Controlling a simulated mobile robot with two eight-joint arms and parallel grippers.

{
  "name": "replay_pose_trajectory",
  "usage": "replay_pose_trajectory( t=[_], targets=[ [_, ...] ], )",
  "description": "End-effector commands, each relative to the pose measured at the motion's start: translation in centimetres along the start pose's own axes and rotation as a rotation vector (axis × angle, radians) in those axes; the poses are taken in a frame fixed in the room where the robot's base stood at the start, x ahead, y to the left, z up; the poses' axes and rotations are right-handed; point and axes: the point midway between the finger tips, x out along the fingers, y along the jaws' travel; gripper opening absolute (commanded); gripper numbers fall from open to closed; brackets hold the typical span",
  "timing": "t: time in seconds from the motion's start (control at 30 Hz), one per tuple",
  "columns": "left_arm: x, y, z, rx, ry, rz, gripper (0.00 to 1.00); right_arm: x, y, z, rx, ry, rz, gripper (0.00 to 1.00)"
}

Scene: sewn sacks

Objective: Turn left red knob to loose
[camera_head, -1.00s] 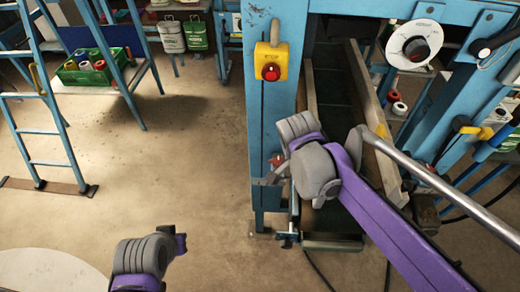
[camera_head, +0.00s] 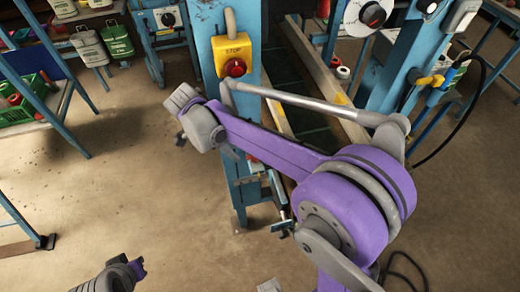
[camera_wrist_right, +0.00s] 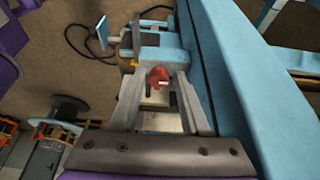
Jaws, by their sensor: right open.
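A red knob (camera_wrist_right: 158,77) with a light mark on it shows in the right wrist view, on a fitting fixed to a blue post. My right gripper (camera_wrist_right: 157,73) is open, with its two grey fingers on either side of the knob in that view. I cannot tell how far short of the knob the fingertips are, or whether they touch it. In the head view a small red part (camera_head: 253,162) shows low on the blue post, partly behind my right arm. My right gripper's fingers are not clear in that view. Of my left arm only a piece shows at lower left, without its gripper.
The blue post (camera_head: 215,25) carries a yellow box with a red stop button (camera_head: 235,67). A conveyor (camera_head: 300,75) runs behind my right arm. A blue rack with a green crate (camera_head: 25,108) stands at left. A cable (camera_head: 400,262) lies on the floor. Floor at left centre is clear.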

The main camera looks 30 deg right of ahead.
Motion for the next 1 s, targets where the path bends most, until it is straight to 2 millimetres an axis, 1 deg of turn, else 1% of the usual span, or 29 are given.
replay_pose_trajectory(
  t=[0.03, 0.1, 0.3, 0.33, 0.4, 0.5, 0.6, 0.77, 1.0],
  targets=[
    [-0.2, 0.0, -0.2, 0.000, 0.002, 0.000, 0.00, 0.3, 0.0, -1.2, 0.005, 0.000, 0.000, 0.46],
    [-0.4, 0.0, -0.4, 0.000, 0.003, 0.000, 0.00, 0.9, 0.0, -2.7, 0.005, 0.000, 0.000, 0.46],
    [-0.8, 0.0, -0.8, 0.000, 0.007, 0.000, 0.00, 2.6, 0.0, -6.7, 0.005, 0.000, 0.000, 0.46],
    [-0.8, 0.0, -0.9, 0.000, 0.008, 0.000, 0.00, 2.9, 0.0, -7.1, 0.003, 0.000, 0.000, 0.46],
    [-0.6, 0.0, -0.7, 0.000, 0.006, 0.000, 0.00, 4.5, 0.0, -6.7, 0.000, -0.001, 0.000, 0.46],
    [-0.5, 0.0, -0.5, 0.000, 0.005, 0.000, 0.00, 6.0, 0.0, -6.6, -0.001, -0.001, 0.000, 0.46],
    [-0.5, 0.0, -0.5, 0.000, 0.004, 0.000, 0.00, 7.0, 0.0, -6.6, -0.002, -0.001, -0.001, 0.46],
    [-0.4, 0.0, -0.5, 0.000, 0.004, 0.000, 0.00, 7.7, 0.0, -6.6, -0.002, -0.001, -0.001, 0.46],
    [-0.5, 0.0, -0.5, 0.000, 0.004, 0.000, 0.00, 7.7, 0.0, -6.6, -0.002, -0.001, -0.001, 0.46]
  ],
)
